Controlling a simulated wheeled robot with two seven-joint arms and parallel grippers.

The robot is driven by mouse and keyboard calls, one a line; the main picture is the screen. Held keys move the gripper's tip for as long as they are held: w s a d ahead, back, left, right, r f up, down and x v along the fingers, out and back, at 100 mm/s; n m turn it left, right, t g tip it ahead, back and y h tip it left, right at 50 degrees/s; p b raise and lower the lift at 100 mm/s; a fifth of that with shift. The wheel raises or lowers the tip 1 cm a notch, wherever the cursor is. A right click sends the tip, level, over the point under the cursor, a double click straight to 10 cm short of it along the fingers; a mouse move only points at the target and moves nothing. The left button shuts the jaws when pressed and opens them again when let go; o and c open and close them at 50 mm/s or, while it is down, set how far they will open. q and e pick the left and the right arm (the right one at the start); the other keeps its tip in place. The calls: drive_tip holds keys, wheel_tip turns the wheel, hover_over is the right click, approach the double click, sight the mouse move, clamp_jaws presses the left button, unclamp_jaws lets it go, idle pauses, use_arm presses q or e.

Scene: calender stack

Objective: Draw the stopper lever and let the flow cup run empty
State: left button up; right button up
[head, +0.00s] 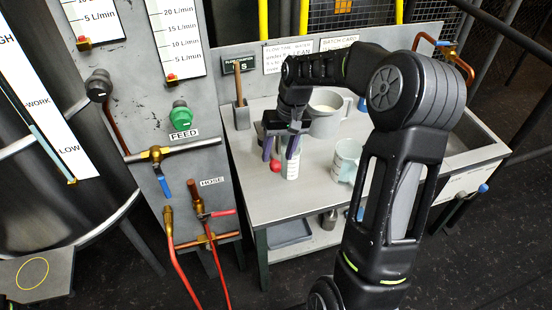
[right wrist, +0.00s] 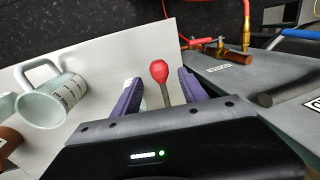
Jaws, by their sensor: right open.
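The stopper lever's red ball knob (head: 275,166) shows just below my right gripper (head: 279,157) in the head view. In the right wrist view, the knob (right wrist: 159,71) on its grey stem lies between the two purple fingers (right wrist: 160,82). The fingers are apart, and I see no clear contact with the knob. A small white marked cylinder (head: 292,170), which appears to be the flow cup, stands on the bench beside the knob, partly behind a finger. Its inside and liquid level are hidden. My left gripper is out of view.
A pale measuring jug (head: 346,160) stands right of the gripper, and a grey handled pot (head: 325,124) stands behind. A grey holder (head: 241,116) with a wooden handle is at the back left. The valve panel (head: 168,100) borders the bench (head: 262,205); its front left is clear.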

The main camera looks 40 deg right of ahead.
sight(276, 161)
drive_tip(key=shift+w+a+f, duration=0.1)
drive_tip(key=shift+a+f, duration=0.05)
drive_tip(key=shift+f, duration=0.7)
drive_tip(key=shift+a+f, duration=0.15)
drive_tip(key=shift+f, duration=0.7)
drive_tip(key=shift+c, duration=0.2)
clamp_jaws()
